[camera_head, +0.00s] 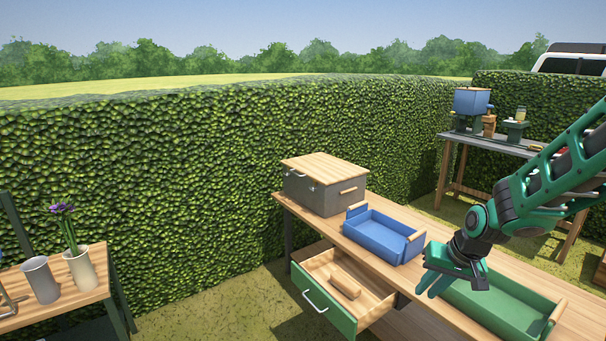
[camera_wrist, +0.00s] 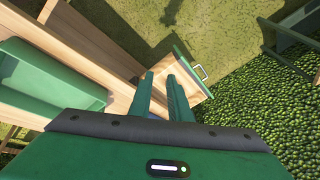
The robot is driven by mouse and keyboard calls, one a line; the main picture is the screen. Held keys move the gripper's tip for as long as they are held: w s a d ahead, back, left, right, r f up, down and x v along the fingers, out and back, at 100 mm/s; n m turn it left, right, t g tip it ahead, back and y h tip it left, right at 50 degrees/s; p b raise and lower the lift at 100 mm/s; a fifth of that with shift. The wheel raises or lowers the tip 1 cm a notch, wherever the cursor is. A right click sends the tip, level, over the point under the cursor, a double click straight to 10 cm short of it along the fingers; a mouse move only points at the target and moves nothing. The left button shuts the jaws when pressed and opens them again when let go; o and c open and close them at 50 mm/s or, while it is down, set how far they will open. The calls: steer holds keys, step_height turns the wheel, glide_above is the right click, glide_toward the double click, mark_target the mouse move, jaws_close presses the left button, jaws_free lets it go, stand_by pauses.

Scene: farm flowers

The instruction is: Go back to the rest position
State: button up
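My gripper (camera_head: 428,287) is green and hangs in the air over the right part of the wooden workbench (camera_head: 418,318), between the blue tray (camera_head: 372,229) and the green tray (camera_head: 490,305). In the wrist view its two fingers (camera_wrist: 160,78) are apart, with nothing between them. The fingers point down past the bench edge toward the open drawer (camera_wrist: 191,82). My arm comes in from the right and covers part of the scene behind it.
The green-fronted drawer (camera_head: 325,312) stands open with a wooden block (camera_head: 345,284) inside. A grey box with a wooden lid (camera_head: 325,186) sits at the bench's far end. A left table holds a grey cup (camera_head: 41,280) and a flower vase (camera_head: 82,269). A hedge (camera_head: 190,190) stands behind.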

steer(key=s+d+r+m+g, duration=0.1)
steer(key=s+d+r, duration=0.2)
steer(key=s, duration=0.7)
steer(key=s+d+r+m+g+h, duration=0.1)
steer(key=s+d+r, duration=0.2)
steer(key=s, duration=0.7)
steer(key=s+d+r+m+g, duration=0.1)
steer(key=s+d+r, duration=0.2)
steer(key=s, duration=0.7)
steer(key=shift+s+d+r+m+g+h, duration=0.15)
steer(key=shift+s+r+m+g+h, duration=0.1)
steer(key=shift+m+g+h, duration=0.15)
steer(key=shift+w, duration=0.1)
steer(key=shift+w+f, duration=0.25)
steer(key=shift+w, duration=0.35)
